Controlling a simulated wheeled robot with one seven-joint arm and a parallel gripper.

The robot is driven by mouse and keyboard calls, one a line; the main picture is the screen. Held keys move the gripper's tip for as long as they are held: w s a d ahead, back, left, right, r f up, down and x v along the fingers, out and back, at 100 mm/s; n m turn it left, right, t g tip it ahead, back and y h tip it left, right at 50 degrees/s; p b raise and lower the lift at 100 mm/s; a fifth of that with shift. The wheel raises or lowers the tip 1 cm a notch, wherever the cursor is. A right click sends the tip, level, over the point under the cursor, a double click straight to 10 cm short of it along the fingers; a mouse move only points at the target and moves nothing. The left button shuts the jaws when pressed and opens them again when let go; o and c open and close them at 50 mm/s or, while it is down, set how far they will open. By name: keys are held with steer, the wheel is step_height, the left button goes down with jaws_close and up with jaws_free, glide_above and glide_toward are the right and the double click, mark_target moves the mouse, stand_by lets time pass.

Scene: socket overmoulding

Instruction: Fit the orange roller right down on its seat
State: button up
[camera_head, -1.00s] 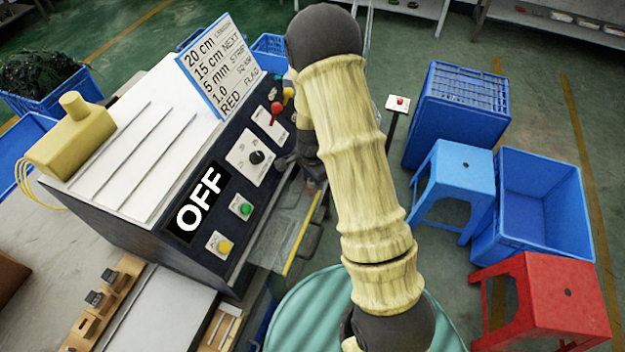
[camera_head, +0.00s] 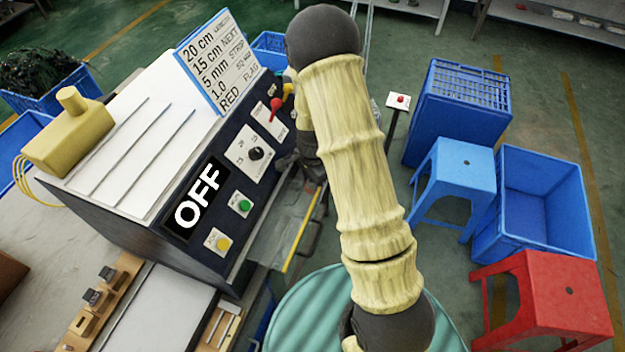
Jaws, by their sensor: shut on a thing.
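My gripper (camera_head: 298,162) shows only as a dark shape beside the machine's front panel, mostly hidden behind my pale sleeved arm. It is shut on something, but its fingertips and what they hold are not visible. I cannot make out the orange roller or its seat anywhere in this view. The machine (camera_head: 118,190) is a dark box with a white top. Its front has a large OFF sign (camera_head: 197,200), a green button (camera_head: 244,205), a yellow button (camera_head: 222,243), a black dial (camera_head: 256,153) and a red-knobbed lever (camera_head: 275,107).
A grey ledge with a yellow edge (camera_head: 298,240) lies below the panel. A teal round surface (camera_head: 300,315) is under my arm. A blue stool (camera_head: 463,165), a blue crate (camera_head: 540,220) and a red stool (camera_head: 545,300) stand on the right. A settings board (camera_head: 217,62) stands on the machine.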

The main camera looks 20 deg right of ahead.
steer(key=shift+f+b, duration=0.5)
steer(key=shift+f, duration=0.3)
steer(key=o, duration=1)
steer(key=shift+o, duration=0.2)
steer(key=shift+r, duration=0.1)
step_height(320, 180, up, 17)
steer(key=shift+r, duration=0.1)
stand_by(0.4)
steer(key=s+r+n+t, duration=0.2)
steer(key=s+n, duration=1.1)
steer(key=s, duration=0.1)
steer(key=shift+s+r+n+t, duration=0.2)
steer(key=shift+n+t, duration=0.1)
steer(key=shift+n, duration=0.1)
steer(key=shift+a, duration=0.1)
